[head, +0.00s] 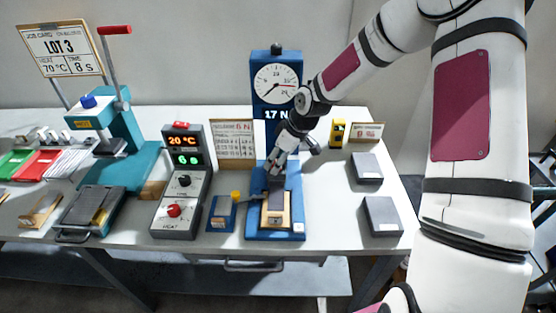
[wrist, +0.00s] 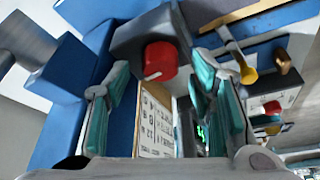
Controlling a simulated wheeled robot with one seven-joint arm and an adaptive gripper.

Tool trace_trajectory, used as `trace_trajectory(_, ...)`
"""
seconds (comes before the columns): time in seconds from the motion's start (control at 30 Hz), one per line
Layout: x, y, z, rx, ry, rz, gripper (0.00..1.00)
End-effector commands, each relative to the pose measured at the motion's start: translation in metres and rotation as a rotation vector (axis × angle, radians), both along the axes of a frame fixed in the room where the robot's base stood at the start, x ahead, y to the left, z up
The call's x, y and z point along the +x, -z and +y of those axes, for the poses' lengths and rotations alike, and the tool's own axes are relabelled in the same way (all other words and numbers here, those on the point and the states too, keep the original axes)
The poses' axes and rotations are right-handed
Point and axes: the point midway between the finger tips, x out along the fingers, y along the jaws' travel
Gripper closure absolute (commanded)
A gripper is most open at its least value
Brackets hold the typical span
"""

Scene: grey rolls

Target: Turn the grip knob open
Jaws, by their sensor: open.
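In the wrist view a red round knob (wrist: 158,58) with a white mark sits on a dark grey block (wrist: 128,38) of the blue machine. It appears between the teal fingers of my gripper (wrist: 161,70). The fingers are open, one on each side of the knob in the picture. I cannot tell whether they touch it. In the head view my gripper (head: 277,160) is low in front of the blue tester (head: 276,103) with the dial. It largely hides the knob there.
Left of the tester stand a grey control box (head: 180,218) with its own red knob (head: 174,210), a printed card (head: 235,138) and a small blue block with a yellow knob (head: 235,195). A teal press (head: 122,125) is further left. Dark blocks (head: 381,215) lie right; bare table lies between.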

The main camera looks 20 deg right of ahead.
Motion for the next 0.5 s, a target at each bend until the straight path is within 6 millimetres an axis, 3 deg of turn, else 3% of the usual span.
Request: trace_trajectory(0.5,-0.025,-0.087,-0.026,-0.002,0.003,-0.002,0.5)
